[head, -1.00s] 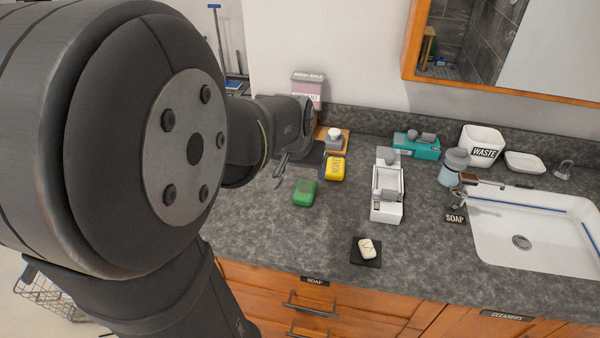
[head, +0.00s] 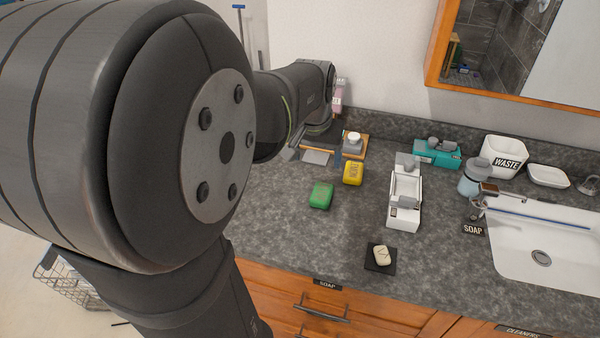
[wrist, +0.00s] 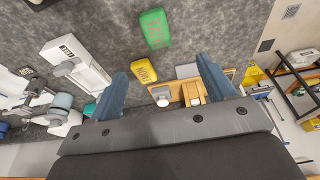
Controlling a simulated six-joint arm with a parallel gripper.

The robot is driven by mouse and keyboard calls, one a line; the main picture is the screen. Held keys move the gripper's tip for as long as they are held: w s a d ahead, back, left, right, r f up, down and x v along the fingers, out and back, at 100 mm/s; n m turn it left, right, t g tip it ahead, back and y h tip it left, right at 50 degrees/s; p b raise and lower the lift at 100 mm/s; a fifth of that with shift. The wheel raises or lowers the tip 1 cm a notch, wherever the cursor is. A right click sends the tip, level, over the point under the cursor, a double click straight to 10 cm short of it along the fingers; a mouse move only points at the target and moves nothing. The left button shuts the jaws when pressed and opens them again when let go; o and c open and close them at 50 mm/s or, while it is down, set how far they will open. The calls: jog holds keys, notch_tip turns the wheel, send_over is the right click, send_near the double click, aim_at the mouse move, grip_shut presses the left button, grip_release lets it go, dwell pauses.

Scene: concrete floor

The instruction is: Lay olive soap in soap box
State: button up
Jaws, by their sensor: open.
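My gripper (wrist: 162,68) is open and empty above the counter; its two blue fingers stand apart in the wrist view. In the head view it is mostly hidden behind my arm at the back left. A green soap bar (head: 321,194) lies on the counter, also in the wrist view (wrist: 154,29). A yellow lettered bar (head: 353,172) lies behind it, showing between the fingers in the wrist view (wrist: 144,74). A cream bar (head: 382,254) lies on a black dish (head: 372,267). I cannot tell surely which is olive.
A wooden stand (head: 360,153) with a white-capped item (head: 353,140) is at the back. A teal box (head: 437,152), a dispenser (head: 474,178), a waste bin (head: 502,158) and the sink (head: 550,235) are to the right. The counter between green bar and dish is clear.

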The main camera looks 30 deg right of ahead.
send_over(322, 191)
jog(key=s+a, duration=0.1)
jog(key=a, duration=0.1)
notch_tip(322, 191, down, 11)
jog(key=shift+r, duration=0.1)
jog(key=shift+d+x, duration=0.2)
jog(key=shift+x, duration=1.1)
jog(key=shift+d+x, duration=0.15)
jog(key=shift+x, duration=1.15)
jog(key=shift+s, duration=0.1)
jog(key=c, duration=1.2)
jog(key=shift+r, duration=0.2)
